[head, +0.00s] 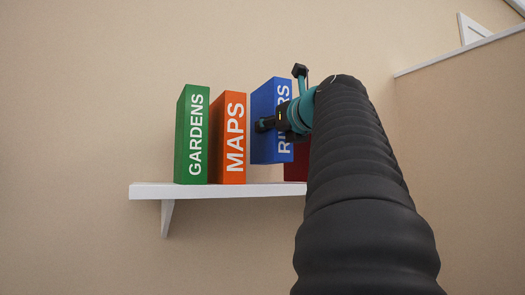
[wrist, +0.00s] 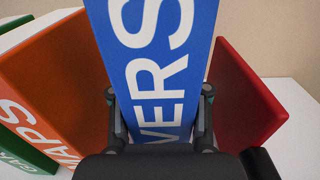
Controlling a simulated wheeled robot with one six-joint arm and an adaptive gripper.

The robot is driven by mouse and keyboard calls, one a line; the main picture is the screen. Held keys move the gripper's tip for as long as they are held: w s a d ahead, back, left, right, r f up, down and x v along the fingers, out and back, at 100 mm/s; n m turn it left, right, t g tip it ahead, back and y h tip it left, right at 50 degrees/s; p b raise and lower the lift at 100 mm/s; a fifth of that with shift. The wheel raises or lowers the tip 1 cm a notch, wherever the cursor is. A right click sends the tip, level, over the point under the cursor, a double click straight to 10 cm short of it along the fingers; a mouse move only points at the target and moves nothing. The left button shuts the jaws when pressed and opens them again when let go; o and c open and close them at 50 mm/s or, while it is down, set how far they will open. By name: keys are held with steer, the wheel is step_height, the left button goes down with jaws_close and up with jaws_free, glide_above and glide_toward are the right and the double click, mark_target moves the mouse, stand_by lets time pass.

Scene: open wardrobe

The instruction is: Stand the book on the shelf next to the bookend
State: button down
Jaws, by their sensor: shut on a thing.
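The blue book (head: 262,140), with part of its white lettering hidden by my gripper, is held upright above the white shelf (head: 148,190). Its bottom edge is a little above the shelf in the head view. My gripper (head: 268,125) is shut on its spine. In the wrist view the blue book (wrist: 155,60) stands between the two fingers of my gripper (wrist: 160,115). A red block (head: 296,168), probably the bookend, is mostly hidden behind my arm in the head view. In the wrist view this red block (wrist: 240,95) stands right of the blue book, with a gap between them.
An orange MAPS book (head: 229,140) and a green GARDENS book (head: 192,140) stand on the shelf to the left. In the wrist view the orange book (wrist: 60,75) is close to the blue book's left. Bare shelf lies right of the red block.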

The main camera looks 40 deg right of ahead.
mark_target(275, 146)
steer(key=shift+f+b, duration=0.95)
steer(key=shift+f, duration=1.15)
steer(key=shift+f, duration=0.1)
steer(key=c, duration=0.6)
jaws_free()
steer(key=shift+o, duration=0.2)
steer(key=shift+s, duration=0.35)
steer(key=v, duration=1.1)
steer(key=shift+b, duration=0.4)
steer(key=shift+s+a, duration=0.15)
